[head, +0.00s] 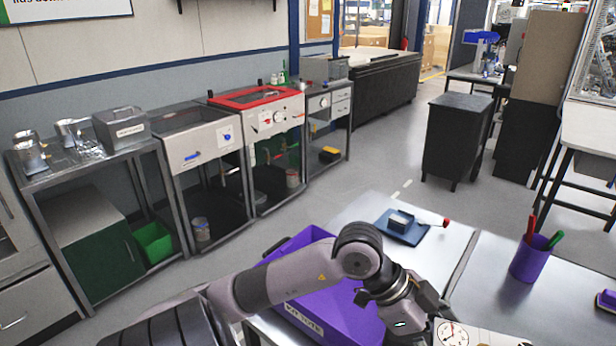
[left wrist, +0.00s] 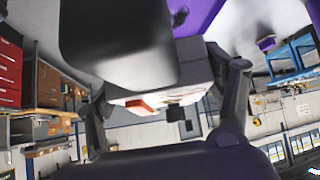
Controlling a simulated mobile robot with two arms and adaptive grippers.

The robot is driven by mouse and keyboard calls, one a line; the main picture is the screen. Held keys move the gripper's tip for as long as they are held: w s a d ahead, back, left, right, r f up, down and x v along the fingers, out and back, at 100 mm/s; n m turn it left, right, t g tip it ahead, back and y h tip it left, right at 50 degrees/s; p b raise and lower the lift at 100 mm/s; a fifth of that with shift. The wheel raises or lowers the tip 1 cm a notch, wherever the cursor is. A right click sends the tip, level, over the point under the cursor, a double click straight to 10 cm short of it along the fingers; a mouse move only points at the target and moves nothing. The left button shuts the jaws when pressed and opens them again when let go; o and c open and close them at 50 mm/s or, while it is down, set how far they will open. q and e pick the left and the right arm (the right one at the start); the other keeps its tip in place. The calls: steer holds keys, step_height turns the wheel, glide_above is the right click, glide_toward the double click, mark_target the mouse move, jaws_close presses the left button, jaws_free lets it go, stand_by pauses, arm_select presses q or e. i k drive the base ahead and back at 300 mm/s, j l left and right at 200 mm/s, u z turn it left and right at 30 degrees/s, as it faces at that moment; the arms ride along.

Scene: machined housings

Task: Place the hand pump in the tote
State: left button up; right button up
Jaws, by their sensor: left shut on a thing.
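My left gripper (head: 425,308) is shut on a pale block with a round dial (head: 485,337), cut off by the lower edge of the head view. In the left wrist view the pale block (left wrist: 187,52), with an orange-red patch, sits between the fingers of my left gripper (left wrist: 165,105). A dark rounded shape hides part of it. The purple tote (head: 312,305) lies below and left of the gripper, partly hidden by my arm. A blue base with a grey block and a red-knobbed rod (head: 405,230) lies on the table; I cannot tell which item is the hand pump. My right gripper is out of view.
A purple cup (head: 528,262) with red and green pens stands on the right-hand table (head: 490,290). A purple and dark item (head: 607,300) lies at the right edge. Grey workstations line the left wall. The table around the blue base is mostly clear.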

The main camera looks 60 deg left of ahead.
mark_target(344, 307)
steer(key=k+j, duration=0.1)
steer(key=j, duration=0.25)
steer(key=k+j, duration=0.15)
steer(key=j, duration=0.25)
steer(key=k+j, duration=0.1)
steer(key=j, duration=0.25)
steer(key=i+j, duration=0.25)
steer(key=i+j+u, duration=0.1)
steer(key=i+j, duration=0.15)
steer(key=j, duration=0.2)
